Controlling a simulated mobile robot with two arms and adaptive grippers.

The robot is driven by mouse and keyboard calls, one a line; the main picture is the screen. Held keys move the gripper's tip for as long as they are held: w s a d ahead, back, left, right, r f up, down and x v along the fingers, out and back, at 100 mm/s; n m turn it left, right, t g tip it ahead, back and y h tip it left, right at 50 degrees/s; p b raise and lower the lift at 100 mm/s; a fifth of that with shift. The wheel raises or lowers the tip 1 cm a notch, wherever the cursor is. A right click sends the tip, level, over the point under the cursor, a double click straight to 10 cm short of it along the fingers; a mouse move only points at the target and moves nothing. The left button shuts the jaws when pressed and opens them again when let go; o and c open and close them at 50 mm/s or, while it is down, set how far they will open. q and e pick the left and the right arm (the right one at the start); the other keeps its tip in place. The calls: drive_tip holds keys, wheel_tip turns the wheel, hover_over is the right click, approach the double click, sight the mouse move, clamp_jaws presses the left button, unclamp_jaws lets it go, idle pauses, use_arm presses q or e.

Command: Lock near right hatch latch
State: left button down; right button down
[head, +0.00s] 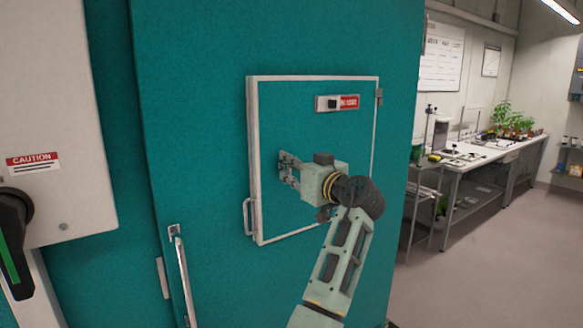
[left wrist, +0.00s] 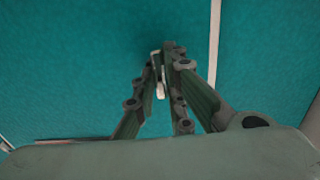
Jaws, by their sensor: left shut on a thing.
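The hatch (head: 310,120) is a teal panel in a pale frame, set in the large teal door, and it looks closed. My left gripper (head: 284,162) is at the left part of the hatch, its fingers against the panel side. In the left wrist view the fingers (left wrist: 162,66) are shut on a small pale metal piece, the latch (left wrist: 158,76), close to the teal surface. The fingers hide most of the latch, so I cannot tell its angle. My right gripper is in neither view.
A metal handle (head: 249,216) sits on the hatch's left edge, below my gripper. A plate with a black knob and red label (head: 348,101) is above. A long door handle (head: 183,275) is at lower left. A bench with plants (head: 510,122) stands right; floor there is clear.

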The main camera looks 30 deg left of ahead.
use_arm(q)
drive_tip(key=shift+f+b, duration=0.15)
drive_tip(key=shift+b, duration=0.55)
drive_tip(key=n+b, duration=0.6)
drive_tip(key=b, duration=0.3)
drive_tip(key=shift+s+n, duration=0.15)
drive_tip(key=shift+n, duration=0.15)
drive_tip(key=n+b, duration=0.2)
drive_tip(key=shift+n, duration=0.4)
drive_tip(key=n+b, duration=0.1)
drive_tip(key=n, duration=0.1)
drive_tip(key=shift+s+a+n, duration=0.1)
drive_tip(key=shift+n, duration=0.2)
drive_tip(key=n+b, duration=0.1)
drive_tip(key=n, duration=0.2)
drive_tip(key=shift+f+n+b, duration=0.15)
drive_tip(key=shift+n+b, duration=0.35)
drive_tip(key=shift+n, duration=1.1)
drive_tip(key=c, duration=1.8)
unclamp_jaws()
